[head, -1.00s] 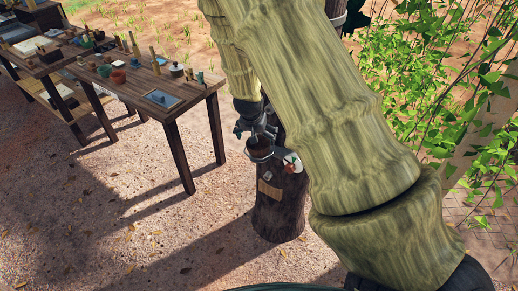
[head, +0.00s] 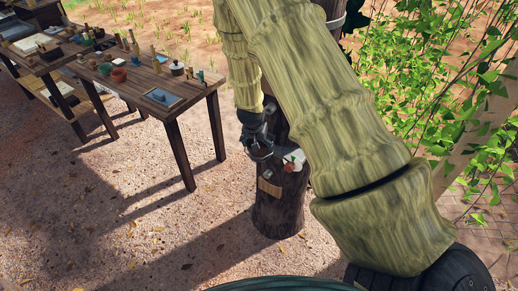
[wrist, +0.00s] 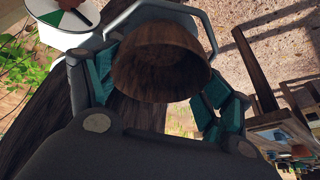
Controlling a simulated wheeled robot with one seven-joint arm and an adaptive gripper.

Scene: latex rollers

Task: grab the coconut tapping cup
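The coconut tapping cup (wrist: 158,75) is a brown, round bowl in the wrist view, with its wide opening facing the camera. A grey metal ring or bracket (wrist: 205,28) curves around its far side. My gripper (wrist: 160,95) is open, with one teal-padded finger on each side of the cup. The pads lie close to its edges, and I cannot tell whether they touch. In the head view my gripper (head: 258,142) is at the dark trunk (head: 278,215) and largely hides the cup.
A wooden table (head: 180,116) with small pots, bottles and a blue tray stands to the left. Leafy vines (head: 440,85) hang at the right. The gravel in front is clear.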

